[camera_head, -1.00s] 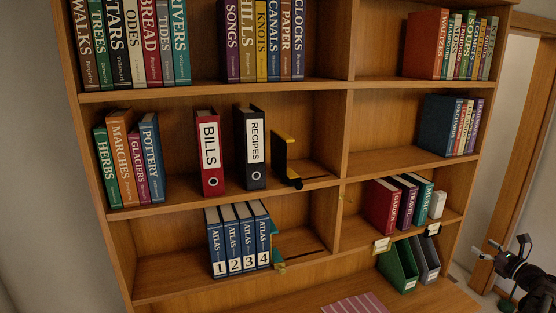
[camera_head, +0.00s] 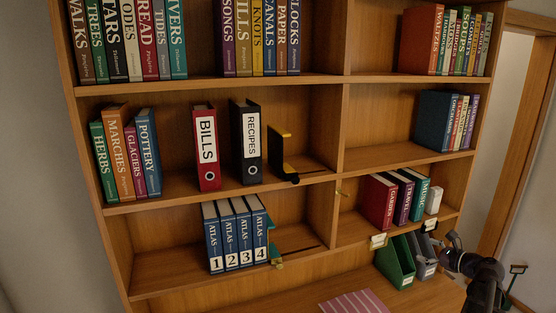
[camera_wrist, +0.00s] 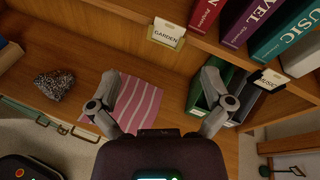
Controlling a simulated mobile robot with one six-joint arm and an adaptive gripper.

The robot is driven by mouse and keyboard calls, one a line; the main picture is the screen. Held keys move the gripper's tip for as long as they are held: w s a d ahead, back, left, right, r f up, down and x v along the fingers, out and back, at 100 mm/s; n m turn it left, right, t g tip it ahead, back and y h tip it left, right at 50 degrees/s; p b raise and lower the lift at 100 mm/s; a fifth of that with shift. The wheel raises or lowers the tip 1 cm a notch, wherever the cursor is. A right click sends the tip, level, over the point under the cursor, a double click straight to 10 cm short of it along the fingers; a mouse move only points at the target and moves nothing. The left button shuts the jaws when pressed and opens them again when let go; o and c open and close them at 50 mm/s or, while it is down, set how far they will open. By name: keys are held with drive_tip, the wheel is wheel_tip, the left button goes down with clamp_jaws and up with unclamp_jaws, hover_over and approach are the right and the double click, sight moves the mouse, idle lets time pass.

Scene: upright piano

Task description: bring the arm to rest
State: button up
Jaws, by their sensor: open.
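My gripper (camera_wrist: 160,112) is open and empty in the wrist view, its two fingers spread over the pink striped cloth (camera_wrist: 140,100) and the lower board. In the head view my gripper shows only in part at the right edge, in front of the bookcase's lower right, beside the grey file holder (camera_head: 422,256). The green file holder (camera_head: 396,262) stands to its left. In the wrist view the right finger overlaps the green holder (camera_wrist: 200,98); I cannot tell whether they touch.
Above are the garden, travel and music books (camera_head: 397,198) and a hanging label (camera_wrist: 166,33). A dark grey rough lump (camera_wrist: 54,85) lies at left in the wrist view. Binders (camera_head: 207,147) and a yellow-black bookend (camera_head: 282,155) stand on the middle shelf. Open floor shows at right.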

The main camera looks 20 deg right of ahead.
drive_tip(key=w+a+f+n+g+b, duration=0.1)
drive_tip(key=w+a+f+n+g, duration=0.2)
drive_tip(key=a, duration=0.6)
drive_tip(key=a+f+n+g+y+b, duration=0.1)
drive_tip(key=a+f+n+g, duration=0.2)
drive_tip(key=a+f+n, duration=0.45)
drive_tip(key=w+a+f+n+g+b, duration=0.1)
drive_tip(key=w+a+f+n+g, duration=0.15)
drive_tip(key=a, duration=0.75)
drive_tip(key=s+a+f+n+g+h+b, duration=0.1)
drive_tip(key=s+a+f+n+g+h, duration=0.1)
drive_tip(key=a+n, duration=0.3)
drive_tip(key=s+a+f+n+g+h+b, duration=0.2)
drive_tip(key=s+a+f+n, duration=0.2)
drive_tip(key=a, duration=0.5)
drive_tip(key=s+a+f+n+g+h+b, duration=0.1)
drive_tip(key=s+a+f+n+g+h, duration=0.1)
drive_tip(key=a+n, duration=0.4)
drive_tip(key=shift+s+a+f+n, duration=0.3)
drive_tip(key=shift+s+a+f, duration=0.35)
drive_tip(key=shift+s, duration=0.25)
